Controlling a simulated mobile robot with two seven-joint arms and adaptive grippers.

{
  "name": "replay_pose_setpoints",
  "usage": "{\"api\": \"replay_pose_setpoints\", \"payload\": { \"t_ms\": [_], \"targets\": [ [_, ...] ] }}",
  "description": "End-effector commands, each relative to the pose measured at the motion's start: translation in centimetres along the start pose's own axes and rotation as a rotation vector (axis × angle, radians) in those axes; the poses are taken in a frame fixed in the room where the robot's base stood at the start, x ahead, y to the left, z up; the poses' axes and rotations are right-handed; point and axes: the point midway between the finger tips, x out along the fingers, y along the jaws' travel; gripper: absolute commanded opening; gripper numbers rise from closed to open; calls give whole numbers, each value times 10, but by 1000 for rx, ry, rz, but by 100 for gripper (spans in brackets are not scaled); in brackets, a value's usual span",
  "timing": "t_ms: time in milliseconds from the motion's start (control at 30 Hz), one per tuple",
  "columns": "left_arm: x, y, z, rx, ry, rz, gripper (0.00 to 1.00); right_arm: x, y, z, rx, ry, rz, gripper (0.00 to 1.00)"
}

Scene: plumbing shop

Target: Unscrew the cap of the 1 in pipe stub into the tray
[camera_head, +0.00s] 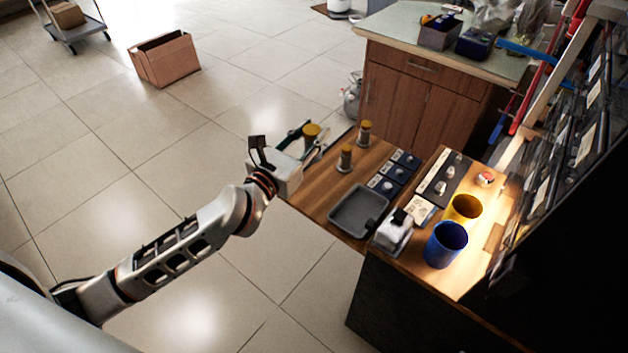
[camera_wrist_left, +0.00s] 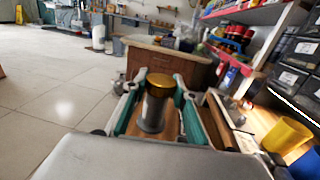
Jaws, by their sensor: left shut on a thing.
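A pipe stub with a brass-coloured cap (camera_head: 311,131) stands at the left of the wooden bench top. In the left wrist view its cap (camera_wrist_left: 158,80) sits on top of the grey body (camera_wrist_left: 152,112), upright between the teal finger pads. My left gripper (camera_head: 306,142) is shut on this capped stub from the left; I cannot tell whether the pads press on the cap or the body. Two other capped stubs stand nearby, a front one (camera_head: 345,158) and a back one (camera_head: 364,132). The dark grey tray (camera_head: 341,228) lies at the bench's front. My right gripper is out of view.
A wooden cabinet (camera_head: 425,95) stands behind. The floor to the left is clear near my arm.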

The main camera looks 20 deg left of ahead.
Motion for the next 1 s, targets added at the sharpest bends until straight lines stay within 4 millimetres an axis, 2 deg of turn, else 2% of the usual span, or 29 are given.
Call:
{"api": "replay_pose_setpoints", "payload": {
  "t_ms": [33,333,433,600,667,800,900,1000],
  "targets": [
    [-1,0,-22,-5,11,2,0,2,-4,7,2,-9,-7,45],
    [-1,0,-88,-6,10,2,0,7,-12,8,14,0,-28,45],
    [-1,0,-100,-4,6,2,0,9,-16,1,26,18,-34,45],
    [0,0,-106,0,-3,0,0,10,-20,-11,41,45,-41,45],
    [0,0,-110,-1,-3,0,0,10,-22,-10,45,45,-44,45],
    [-1,0,-133,-4,6,2,0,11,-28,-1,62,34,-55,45],
    [-1,0,-146,-3,5,2,0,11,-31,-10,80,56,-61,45],
    [0,-1,-150,-1,0,1,0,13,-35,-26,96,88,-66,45]
  ]
}}
